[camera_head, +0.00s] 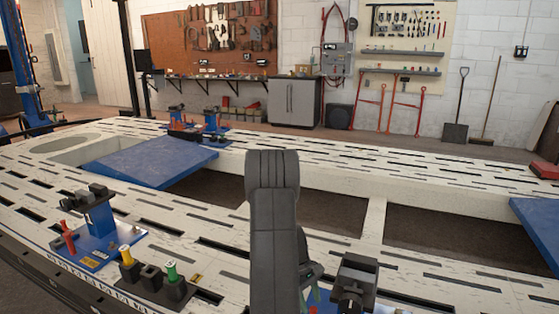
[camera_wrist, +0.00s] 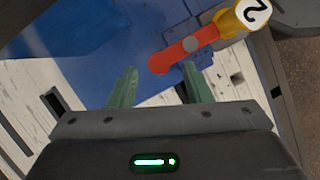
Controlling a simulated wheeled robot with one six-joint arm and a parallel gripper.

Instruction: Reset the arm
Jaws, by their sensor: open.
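My gripper (camera_wrist: 160,88) is open in the wrist view, with two green fingers apart and nothing between them. A red lever (camera_wrist: 185,50) with a yellow cap (camera_wrist: 245,17) marked with a 2 lies just beyond the fingertips, over a blue plate (camera_wrist: 80,65). I cannot tell whether the right finger touches the lever. In the head view my dark arm stands upright in the middle and hides part of the bench (camera_head: 215,228). Only a bit of green finger shows there, at the bottom edge beside a black clamp (camera_head: 353,284).
On the bench's left are a blue clamp stand (camera_head: 97,215), a red-handled piece (camera_head: 68,236), and a black holder with a yellow (camera_head: 127,256) and a green (camera_head: 171,271) piece. Blue ramps (camera_head: 150,160) and open gaps (camera_head: 455,245) break the bench top. A tool wall stands behind.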

